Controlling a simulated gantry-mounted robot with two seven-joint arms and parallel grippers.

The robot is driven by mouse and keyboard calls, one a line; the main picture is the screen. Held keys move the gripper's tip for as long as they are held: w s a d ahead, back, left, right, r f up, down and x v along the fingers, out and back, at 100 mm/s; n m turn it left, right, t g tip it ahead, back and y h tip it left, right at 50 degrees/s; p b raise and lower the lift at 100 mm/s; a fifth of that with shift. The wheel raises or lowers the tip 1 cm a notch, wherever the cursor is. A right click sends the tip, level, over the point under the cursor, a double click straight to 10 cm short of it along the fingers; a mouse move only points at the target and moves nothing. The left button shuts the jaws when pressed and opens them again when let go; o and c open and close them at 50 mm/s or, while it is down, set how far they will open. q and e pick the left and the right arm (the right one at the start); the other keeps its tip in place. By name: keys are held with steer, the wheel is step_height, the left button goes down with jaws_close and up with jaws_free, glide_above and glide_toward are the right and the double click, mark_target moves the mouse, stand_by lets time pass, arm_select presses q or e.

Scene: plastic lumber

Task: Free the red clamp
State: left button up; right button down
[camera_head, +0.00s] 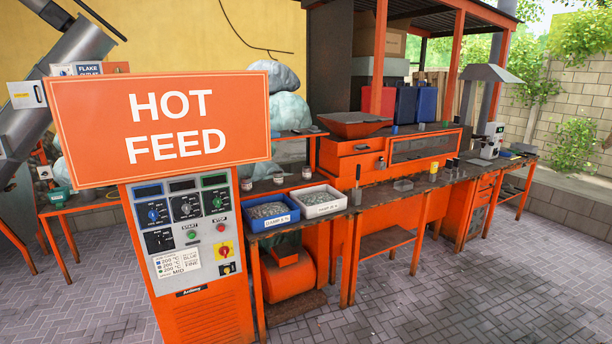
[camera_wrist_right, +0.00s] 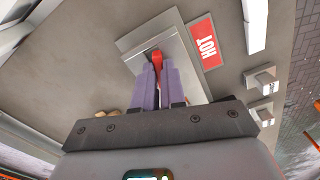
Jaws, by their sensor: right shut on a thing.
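The red clamp (camera_wrist_right: 157,58) shows in the right wrist view as a small red piece at the tips of my gripper. My right gripper (camera_wrist_right: 157,72) has two purple fingers close together, shut on the red clamp. The fingers hide its lower part. The clamp is in front of a pale square metal plate (camera_wrist_right: 183,45); I cannot tell whether it touches the plate. Neither gripper shows in the head view, where I cannot make out the red clamp.
A red HOT sign (camera_wrist_right: 206,44) is beside the plate. Grey blocks (camera_wrist_right: 261,80) stick out at the right. In the head view, a HOT FEED sign (camera_head: 170,128) tops an orange control cabinet (camera_head: 205,310). Two bins (camera_head: 268,212) stand on the bench.

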steer(key=shift+r+n+p, duration=0.1)
steer(key=shift+n+p, duration=0.45)
steer(key=shift+n, duration=0.25)
steer(key=shift+n+p, duration=0.35)
steer(key=shift+n, duration=0.75)
steer(key=c, duration=1.1)
jaws_free()
steer(key=shift+o, duration=0.2)
